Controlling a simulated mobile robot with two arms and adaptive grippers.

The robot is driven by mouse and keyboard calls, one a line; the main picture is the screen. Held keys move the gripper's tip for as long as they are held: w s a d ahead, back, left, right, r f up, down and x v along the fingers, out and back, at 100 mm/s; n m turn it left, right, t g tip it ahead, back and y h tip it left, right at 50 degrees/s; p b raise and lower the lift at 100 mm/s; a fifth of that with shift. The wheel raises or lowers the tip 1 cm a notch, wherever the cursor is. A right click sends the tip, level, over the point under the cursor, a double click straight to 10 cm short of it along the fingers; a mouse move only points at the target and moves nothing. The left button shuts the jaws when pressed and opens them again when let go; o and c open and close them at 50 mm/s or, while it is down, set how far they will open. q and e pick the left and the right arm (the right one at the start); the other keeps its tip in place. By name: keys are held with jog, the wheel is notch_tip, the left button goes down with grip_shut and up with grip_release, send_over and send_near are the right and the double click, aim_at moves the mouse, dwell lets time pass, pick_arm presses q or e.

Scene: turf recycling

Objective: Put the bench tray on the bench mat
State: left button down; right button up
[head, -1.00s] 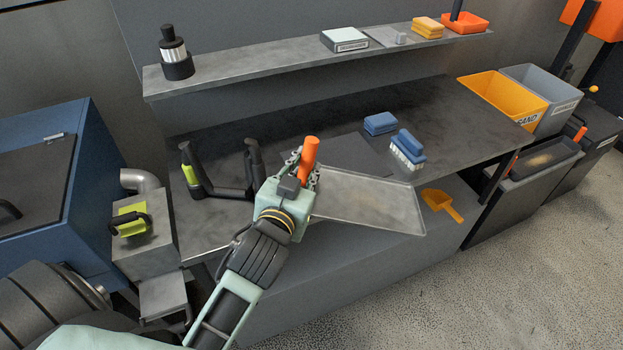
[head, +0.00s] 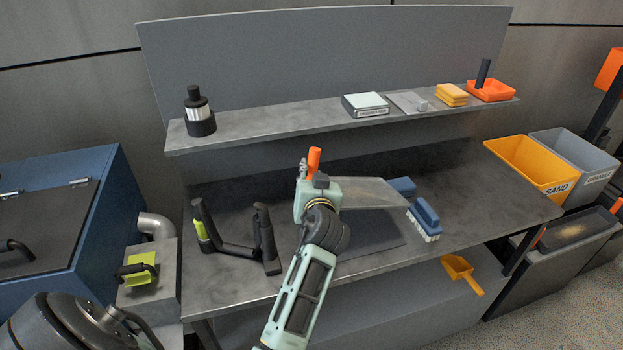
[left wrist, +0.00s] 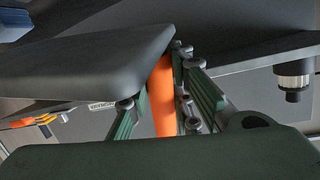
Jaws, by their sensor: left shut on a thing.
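My left gripper (head: 312,178) is shut on the orange handle (head: 314,158) of the bench tray (head: 365,194). The flat grey tray is held up above the bench and reaches right from the gripper, seen nearly edge-on. In the left wrist view the fingers (left wrist: 165,105) close around the orange handle, and the dark face of the tray (left wrist: 90,65) fills the upper left. The bench mat (head: 375,243), a thin dark grey sheet, lies on the bench below and in front of the tray. The tray and my arm hide part of it. My right gripper is not in view.
A blue brush (head: 425,218) stands at the mat's right, with a blue block (head: 402,186) behind it. A black tool with a lime grip (head: 235,246) is on the left of the bench (head: 480,190). A shelf (head: 290,126) with several items runs above the back.

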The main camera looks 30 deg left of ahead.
pick_arm(q)
jog(key=shift+s+r, duration=0.1)
jog(key=shift+r, duration=0.05)
jog(key=shift+f+b, duration=0.3)
jog(key=shift+f, duration=0.15)
notch_tip(320, 180, down, 3)
jog(key=b, duration=0.2)
jog(key=shift+f+b, duration=0.1)
jog(key=shift+b, duration=0.3)
notch_tip(320, 180, down, 4)
jog(key=b, duration=0.3)
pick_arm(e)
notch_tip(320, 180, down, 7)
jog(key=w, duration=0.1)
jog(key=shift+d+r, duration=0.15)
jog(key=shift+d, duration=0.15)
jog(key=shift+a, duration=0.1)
pick_arm(q)
jog(key=shift+b, duration=0.35)
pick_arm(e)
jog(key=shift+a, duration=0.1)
pick_arm(q)
jog(key=shift+s+f+b, duration=0.2)
jog(key=shift+f+b, duration=0.15)
jog(key=shift+b, duration=0.55)
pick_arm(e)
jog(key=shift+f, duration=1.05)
